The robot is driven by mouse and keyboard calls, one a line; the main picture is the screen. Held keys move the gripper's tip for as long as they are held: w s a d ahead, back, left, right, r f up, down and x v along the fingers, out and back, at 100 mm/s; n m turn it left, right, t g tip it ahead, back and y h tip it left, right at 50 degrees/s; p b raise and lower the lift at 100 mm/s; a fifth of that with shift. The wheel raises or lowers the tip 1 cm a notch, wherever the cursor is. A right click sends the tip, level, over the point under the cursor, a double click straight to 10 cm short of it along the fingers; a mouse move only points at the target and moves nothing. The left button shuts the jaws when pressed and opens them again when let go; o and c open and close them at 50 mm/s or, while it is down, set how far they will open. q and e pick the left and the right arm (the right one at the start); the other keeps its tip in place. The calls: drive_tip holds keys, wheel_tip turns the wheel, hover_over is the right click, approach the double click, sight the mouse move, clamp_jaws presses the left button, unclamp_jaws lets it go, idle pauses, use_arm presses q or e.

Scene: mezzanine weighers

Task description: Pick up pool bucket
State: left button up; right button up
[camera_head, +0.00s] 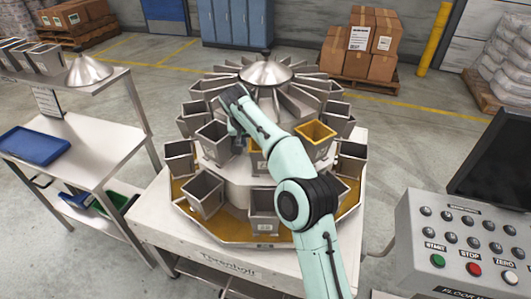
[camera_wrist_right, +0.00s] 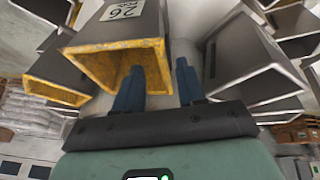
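Two grey metal buckets with yellow rims sit in the upper ring of the round weigher. One yellow-rimmed bucket (camera_head: 315,136) is in plain view right of my arm. The other yellow-rimmed bucket (camera_head: 255,160) is mostly hidden behind my arm. My right gripper (camera_head: 238,148) points down beside it. In the right wrist view, a yellow-rimmed bucket with a number label (camera_wrist_right: 118,38) is close to my fingers. Its right wall shows between the two spread fingers, and the left finger overlaps its mouth. I cannot tell if they touch. My left gripper is not in view.
Grey buckets (camera_head: 206,192) ring the weigher on its steel table. A button panel (camera_head: 460,240) and dark monitor (camera_head: 500,165) stand at right. A steel bench (camera_head: 75,150) with a blue tray (camera_head: 33,146) is at left. Stacked cartons (camera_head: 370,42) stand behind.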

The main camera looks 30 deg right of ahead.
sight(252, 148)
drive_tip(key=x, duration=0.4)
drive_tip(key=shift+a+f, duration=0.25)
drive_tip(key=shift+f, duration=0.3)
drive_tip(key=shift+w+d+f, duration=0.1)
drive_tip(key=shift+f, duration=0.2)
drive_tip(key=shift+r, duration=0.1)
clamp_jaws()
